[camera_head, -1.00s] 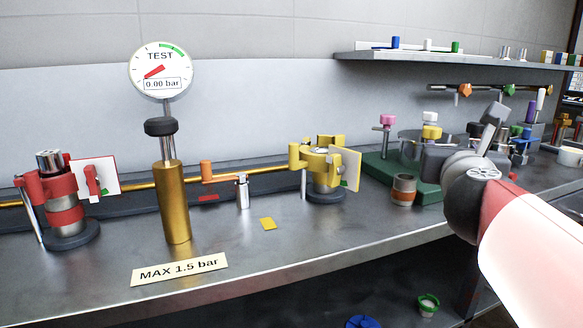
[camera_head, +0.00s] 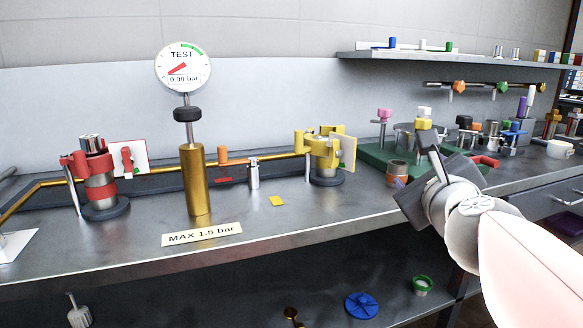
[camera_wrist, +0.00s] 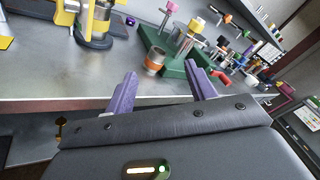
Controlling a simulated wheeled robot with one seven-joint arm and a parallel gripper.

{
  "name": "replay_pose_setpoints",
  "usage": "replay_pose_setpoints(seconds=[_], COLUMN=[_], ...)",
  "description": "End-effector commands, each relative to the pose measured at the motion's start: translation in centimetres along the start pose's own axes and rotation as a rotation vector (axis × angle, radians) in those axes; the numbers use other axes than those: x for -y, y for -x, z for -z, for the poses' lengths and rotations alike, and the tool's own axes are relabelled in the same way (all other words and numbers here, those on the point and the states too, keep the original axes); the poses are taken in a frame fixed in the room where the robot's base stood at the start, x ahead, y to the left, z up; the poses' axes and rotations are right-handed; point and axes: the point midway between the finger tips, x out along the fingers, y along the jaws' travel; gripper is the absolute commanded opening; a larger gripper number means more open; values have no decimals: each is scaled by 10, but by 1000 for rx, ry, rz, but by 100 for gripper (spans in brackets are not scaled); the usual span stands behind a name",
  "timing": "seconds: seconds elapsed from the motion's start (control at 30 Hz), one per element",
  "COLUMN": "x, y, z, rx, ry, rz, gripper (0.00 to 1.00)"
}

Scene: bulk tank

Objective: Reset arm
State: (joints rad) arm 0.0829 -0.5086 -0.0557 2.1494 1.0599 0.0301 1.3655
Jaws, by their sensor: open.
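My arm reaches in from the right edge of the head view, over the front edge of the bench. My gripper (camera_wrist: 160,90) shows in the wrist view with its two purple fingers spread apart and nothing between them. In the head view the arm's dark end stands in front of the green base (camera_head: 376,157), and the fingers are mostly hidden there. In the wrist view the fingers point toward the bench (camera_wrist: 50,88). A steel cup with an orange band (camera_wrist: 154,61) stands on the bench beyond them, apart from the fingers.
A yellow clamp fixture (camera_head: 326,160), a red clamp fixture (camera_head: 100,190) and a brass pump with a gauge (camera_head: 194,180) stand on the bench. A shelf (camera_head: 450,58) runs along the wall. A blue wheel (camera_head: 362,305) and a green ring (camera_head: 422,285) lie below.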

Motion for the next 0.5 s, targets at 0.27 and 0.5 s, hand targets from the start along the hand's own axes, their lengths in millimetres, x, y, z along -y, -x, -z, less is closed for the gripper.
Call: replay_pose_setpoints(seconds=[0.27, 0.5], x=[-100, -185], y=[40, 121], z=[27, 121], rx=[94, 345], ry=[826, 1824], rz=[-360, -868], gripper=[55, 55])
